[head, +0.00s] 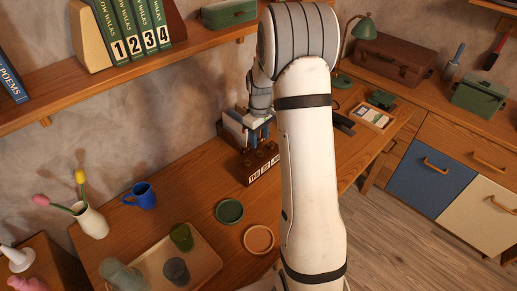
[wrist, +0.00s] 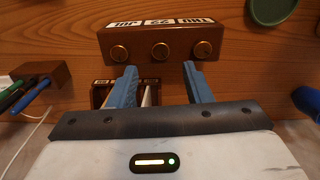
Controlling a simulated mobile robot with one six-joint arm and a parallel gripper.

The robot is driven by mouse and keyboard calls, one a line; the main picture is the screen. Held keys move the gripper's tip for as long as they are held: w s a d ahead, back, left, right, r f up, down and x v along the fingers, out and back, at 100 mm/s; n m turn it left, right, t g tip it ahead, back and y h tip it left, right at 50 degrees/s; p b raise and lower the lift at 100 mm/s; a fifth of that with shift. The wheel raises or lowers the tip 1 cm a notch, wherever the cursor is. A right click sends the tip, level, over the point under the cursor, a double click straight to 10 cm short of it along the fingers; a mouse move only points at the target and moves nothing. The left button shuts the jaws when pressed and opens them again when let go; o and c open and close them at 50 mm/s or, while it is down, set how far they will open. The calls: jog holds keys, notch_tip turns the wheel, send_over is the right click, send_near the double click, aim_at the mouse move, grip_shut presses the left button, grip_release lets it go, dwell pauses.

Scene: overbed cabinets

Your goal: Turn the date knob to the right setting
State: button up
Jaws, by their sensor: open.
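The middle knob (wrist: 161,50), under the 22 label, is between the left knob (wrist: 119,52) and the right knob (wrist: 203,49). My gripper (wrist: 160,70) is open and empty. Its blue fingers point at the block, one to each side of the middle knob's line, apart from that knob. In the head view the block (head: 258,165) is partly hidden by my arm.
A pen holder (wrist: 42,82) is at the left of the wrist view. A shelf (head: 110,82) runs above the desk at the left.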

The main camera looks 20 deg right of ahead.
aim_at(260, 153)
notch_tip(260, 153, down, 6)
jog(key=shift+f+p, duration=0.15)
jog(key=shift+p, duration=0.15)
jog(key=shift+c, duration=0.2)
grip_shut()
jog(key=shift+f+m+b, duration=0.1)
jog(key=shift+m+b, duration=0.5)
jog(key=shift+m, duration=0.3)
jog(key=m+b, duration=0.1)
jog(key=m, duration=0.2)
jog(key=shift+o, duration=0.2)
grip_release()
jog(key=shift+r, duration=0.2)
